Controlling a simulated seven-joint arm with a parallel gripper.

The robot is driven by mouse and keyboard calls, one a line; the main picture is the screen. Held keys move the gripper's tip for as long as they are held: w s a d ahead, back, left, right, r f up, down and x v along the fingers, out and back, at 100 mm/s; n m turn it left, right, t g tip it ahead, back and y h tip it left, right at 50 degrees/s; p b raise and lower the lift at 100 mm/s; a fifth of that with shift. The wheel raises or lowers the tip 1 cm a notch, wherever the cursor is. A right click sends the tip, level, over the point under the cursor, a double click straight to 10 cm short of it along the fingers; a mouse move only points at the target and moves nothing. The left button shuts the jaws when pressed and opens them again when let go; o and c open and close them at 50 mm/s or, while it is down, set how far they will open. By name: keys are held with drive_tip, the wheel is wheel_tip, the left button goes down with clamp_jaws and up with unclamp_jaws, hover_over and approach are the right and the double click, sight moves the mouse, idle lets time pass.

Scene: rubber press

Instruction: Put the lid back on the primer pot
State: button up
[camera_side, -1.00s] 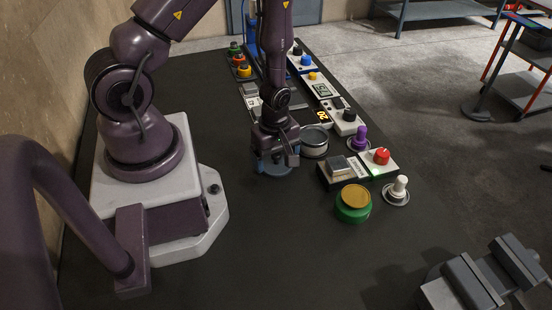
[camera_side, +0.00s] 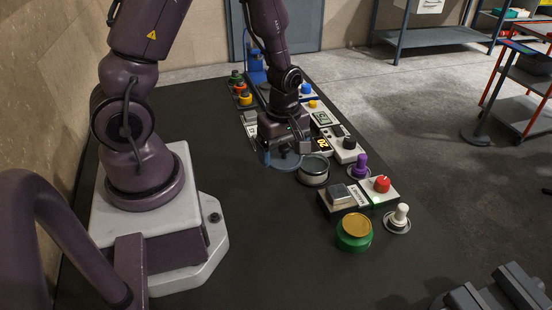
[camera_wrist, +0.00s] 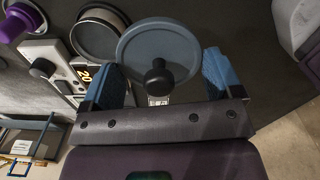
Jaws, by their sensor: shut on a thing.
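The lid (camera_wrist: 175,45) is a round blue-grey disc with a black knob (camera_wrist: 158,77). In the side view, the lid (camera_side: 276,160) shows partly below my gripper (camera_side: 287,148), which hides the rest. A round grey pot (camera_side: 313,173) with a pale rim stands just right of the lid. In the wrist view, the pot (camera_wrist: 93,42) is at the lid's upper left, and the lid is not over its mouth.
Right of the pot are a purple knob (camera_side: 359,168), a box with a red knob (camera_side: 381,185), a white knob (camera_side: 398,217) and a green pot with a gold top (camera_side: 354,232). Control boxes stand behind. The dark bench front (camera_side: 270,260) is clear.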

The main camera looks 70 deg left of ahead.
drive_tip(key=r, duration=0.2)
hover_over(313, 165)
drive_tip(key=shift+f, duration=3.35)
drive_tip(key=shift+f, duration=0.2)
drive_tip(key=o, duration=0.7)
drive_tip(key=shift+r, duration=3.55)
